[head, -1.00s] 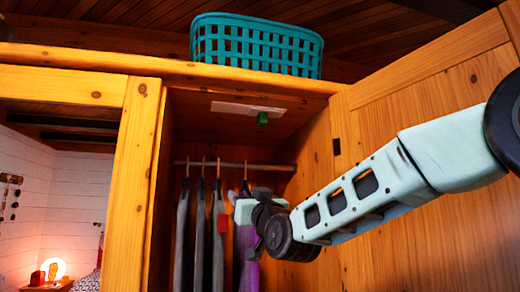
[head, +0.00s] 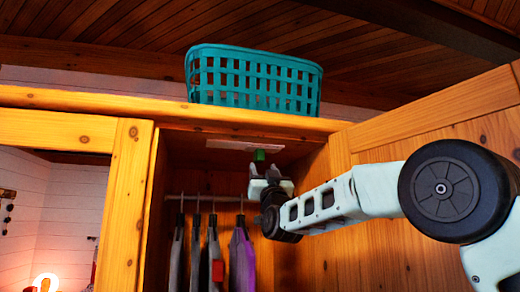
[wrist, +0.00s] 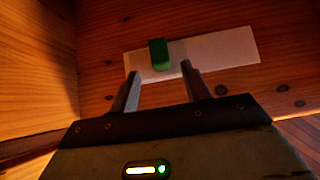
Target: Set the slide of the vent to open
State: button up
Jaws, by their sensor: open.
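The vent is a pale flat plate (wrist: 218,50) on the wooden ceiling inside the wardrobe; its edge also shows in the head view (head: 230,145). Its slide has a green knob (wrist: 159,54), which also shows in the head view (head: 260,155). In the wrist view the knob sits toward the left part of the plate. My gripper (wrist: 160,82) is open and empty, its two fingers pointing up at the plate on either side of the knob's line. The knob appears just beyond the fingertips; contact cannot be told. In the head view my gripper (head: 265,172) is just below the knob.
Several garments (head: 212,255) hang from a rail (head: 225,197) below my gripper. A teal basket (head: 254,80) stands on top of the wardrobe. The wardrobe's wooden side wall (wrist: 35,65) is close on the left in the wrist view. An open door (head: 400,140) stands at right.

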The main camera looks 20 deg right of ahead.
aim_at(261, 161)
jog(key=p+x, duration=0.2)
jog(key=x, duration=0.2)
jog(key=shift+w+r+p, duration=0.15)
jog(key=shift+r+p, duration=0.2)
jog(key=shift+p+x, duration=0.55)
jog(key=shift+x, duration=0.2)
jog(key=shift+w+f, duration=0.15)
